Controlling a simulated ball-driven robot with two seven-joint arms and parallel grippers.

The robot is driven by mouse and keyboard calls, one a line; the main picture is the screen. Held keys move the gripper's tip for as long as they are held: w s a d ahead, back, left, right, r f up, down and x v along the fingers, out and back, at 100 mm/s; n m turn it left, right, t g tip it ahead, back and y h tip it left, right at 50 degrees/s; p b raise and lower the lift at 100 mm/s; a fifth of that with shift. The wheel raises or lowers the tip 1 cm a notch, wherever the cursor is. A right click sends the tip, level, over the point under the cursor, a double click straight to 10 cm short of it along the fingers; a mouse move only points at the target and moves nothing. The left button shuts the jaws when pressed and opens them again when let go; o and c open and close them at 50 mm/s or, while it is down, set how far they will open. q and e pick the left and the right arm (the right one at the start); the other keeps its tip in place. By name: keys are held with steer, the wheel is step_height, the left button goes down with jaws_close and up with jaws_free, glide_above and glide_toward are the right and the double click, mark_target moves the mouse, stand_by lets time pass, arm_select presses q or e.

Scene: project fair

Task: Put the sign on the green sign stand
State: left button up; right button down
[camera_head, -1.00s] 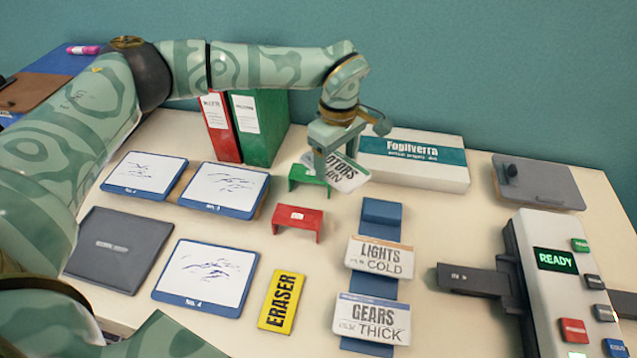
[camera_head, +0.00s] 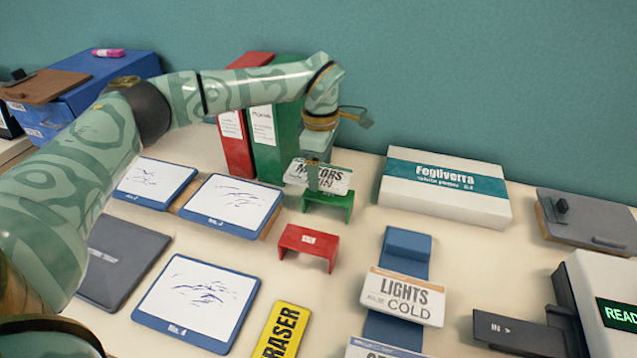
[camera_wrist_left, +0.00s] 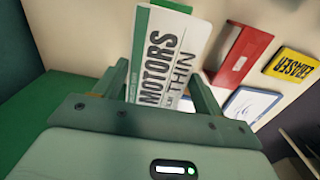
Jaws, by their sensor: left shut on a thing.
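The white sign reading MOTORS and THIN (camera_head: 330,178) is between the fingers of my left gripper (camera_head: 316,178), which is shut on it. In the left wrist view the sign (camera_wrist_left: 168,55) fills the gap between the fingers (camera_wrist_left: 160,80). The red stand (camera_head: 309,243) is nearer, empty, and also shows in the left wrist view (camera_wrist_left: 240,52). My right gripper is not in view.
Red (camera_head: 236,150) and green (camera_head: 268,150) binders stand behind the gripper, at its left. A white box (camera_head: 440,205) lies to the right. Framed drawings (camera_head: 232,206) lie left; an eraser (camera_head: 284,328) lies in front.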

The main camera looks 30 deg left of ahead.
arm_select(q)
steer(key=shift+a+f, duration=0.25)
steer(key=f, duration=0.1)
steer(key=f+b, duration=0.2)
steer(key=f, duration=0.1)
steer(key=shift+s+a, duration=0.1)
steer(key=shift+a, duration=0.2)
steer(key=shift+c, duration=0.4)
steer(key=shift+r, duration=0.2)
steer(key=o, duration=1.1)
steer(key=shift+f, duration=0.1)
steer(key=shift+o, duration=0.2)
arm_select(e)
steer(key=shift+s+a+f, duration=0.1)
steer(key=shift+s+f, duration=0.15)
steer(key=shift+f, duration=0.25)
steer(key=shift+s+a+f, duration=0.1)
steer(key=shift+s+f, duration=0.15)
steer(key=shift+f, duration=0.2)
arm_select(q)
step_height(320, 180, up, 12)
steer(key=p, duration=0.5)
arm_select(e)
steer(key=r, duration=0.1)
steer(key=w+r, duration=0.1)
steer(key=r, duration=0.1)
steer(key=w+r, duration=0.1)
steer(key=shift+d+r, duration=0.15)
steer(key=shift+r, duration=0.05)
